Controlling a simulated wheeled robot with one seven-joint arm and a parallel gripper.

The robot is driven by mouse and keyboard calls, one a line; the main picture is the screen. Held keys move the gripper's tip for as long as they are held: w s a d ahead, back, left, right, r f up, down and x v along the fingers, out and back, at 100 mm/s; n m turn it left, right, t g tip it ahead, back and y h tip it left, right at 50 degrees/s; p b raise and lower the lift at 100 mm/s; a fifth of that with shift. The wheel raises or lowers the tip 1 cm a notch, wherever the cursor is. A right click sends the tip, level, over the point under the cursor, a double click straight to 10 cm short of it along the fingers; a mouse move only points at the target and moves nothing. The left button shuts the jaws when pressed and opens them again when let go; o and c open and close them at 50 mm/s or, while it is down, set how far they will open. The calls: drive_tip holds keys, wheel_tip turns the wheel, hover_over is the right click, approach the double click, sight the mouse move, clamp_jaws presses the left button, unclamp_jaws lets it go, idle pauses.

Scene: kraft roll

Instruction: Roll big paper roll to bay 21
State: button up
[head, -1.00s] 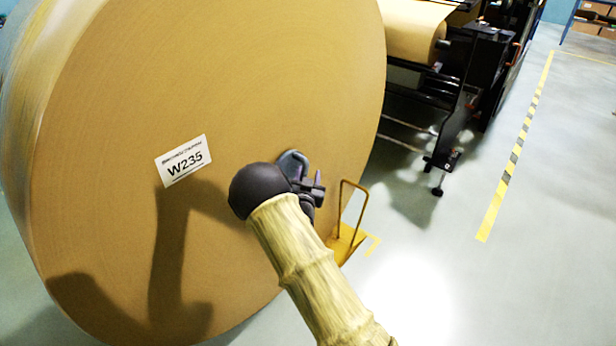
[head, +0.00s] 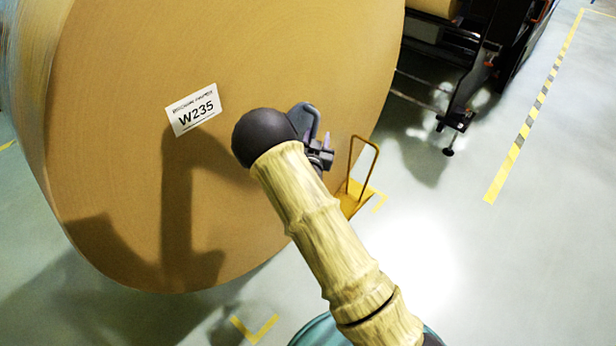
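The big paper roll (head: 110,150) is a brown kraft cylinder standing on its curved side at the left, its flat end facing me. A white label (head: 194,110) on that end reads W235. My gripper (head: 322,150) is in front of the roll's flat end, right of the label, at the end of my tan arm. The dark wrist ball hides part of it, and I cannot tell whether the fingers are open or whether it touches the roll. No bay number is in view.
A yellow metal stand (head: 358,180) is beside the roll's right edge. A dark machine (head: 470,60) stands at the back right. Yellow corner marks (head: 256,328) and a striped yellow line (head: 525,125) are on the floor. The floor at the right is clear.

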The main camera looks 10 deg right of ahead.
drive_tip(key=b+v, duration=0.1)
drive_tip(key=v, duration=1.5)
idle(1.4)
idle(0.6)
